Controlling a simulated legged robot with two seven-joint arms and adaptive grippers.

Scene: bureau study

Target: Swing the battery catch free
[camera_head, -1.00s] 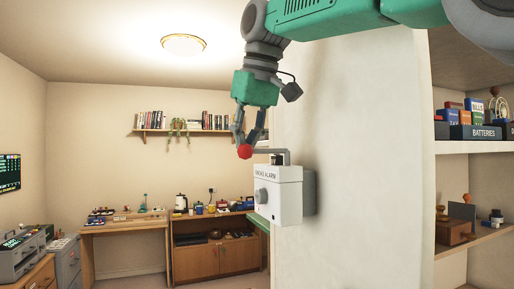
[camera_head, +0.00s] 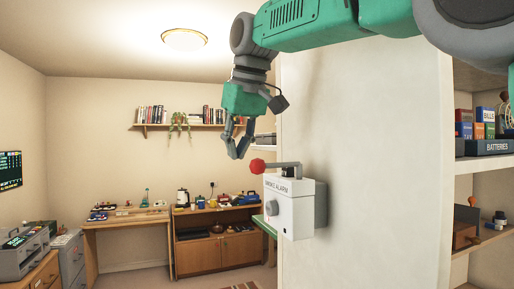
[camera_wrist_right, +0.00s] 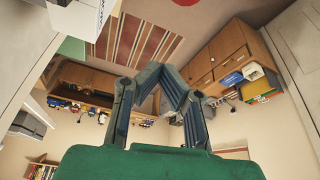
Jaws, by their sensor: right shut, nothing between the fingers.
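The white smoke alarm (camera_head: 291,211) is mounted on the pale wall face. A grey catch bar (camera_head: 282,164) lies along its top and ends in a red knob (camera_head: 257,166), which sticks out to the left past the box. My right gripper (camera_head: 239,155) points down just left of the knob, slightly above it and apart from it in the picture. Its fingers are closed together with nothing between them. In the right wrist view the fingertips (camera_wrist_right: 160,68) meet, and part of a white box, likely the alarm (camera_wrist_right: 75,18), shows at the top left. My left gripper is out of view.
The wall panel (camera_head: 365,150) stands close behind the alarm. Shelves at the right hold a batteries box (camera_head: 485,148). A desk (camera_head: 125,220) and a wooden cabinet (camera_head: 220,250) stand far behind. The space left of the gripper is clear.

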